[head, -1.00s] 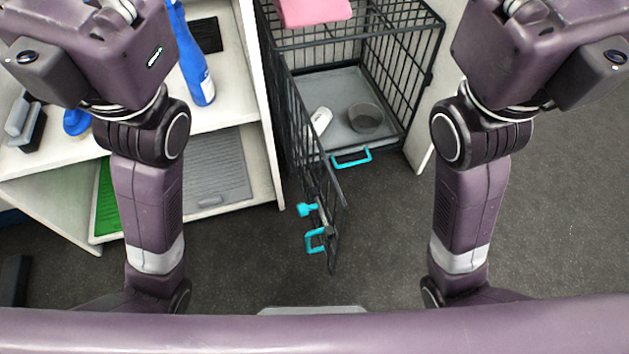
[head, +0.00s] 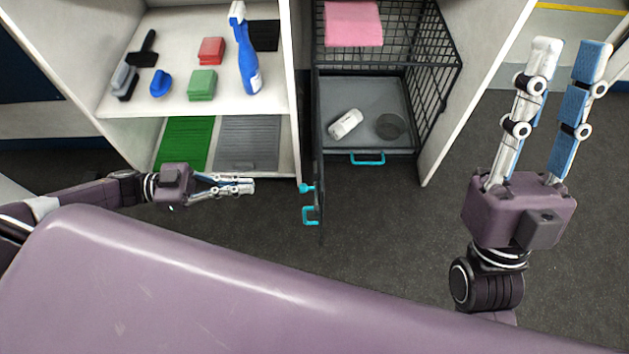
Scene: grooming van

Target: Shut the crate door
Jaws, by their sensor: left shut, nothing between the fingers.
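The black wire crate (head: 440,95) stands at the back centre, its front uncovered. Its door (head: 319,165) is swung open toward me and shows nearly edge-on at the crate's left side. A teal latch knob (head: 307,188) and a teal handle (head: 309,216) stick out from the door's left face. My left gripper (head: 252,186) is shut and empty, left of the door and pointing right at it, with a gap between. My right gripper (head: 569,52) is open and empty, raised at the right, well apart from the crate.
A grey tray with a teal pull (head: 368,159) lies in the crate, holding a white rolled item (head: 345,123) and a dark bowl (head: 390,126). A pink towel (head: 353,23) is on top. Shelves with a blue spray bottle (head: 247,60) stand left. Dark floor before the crate is clear.

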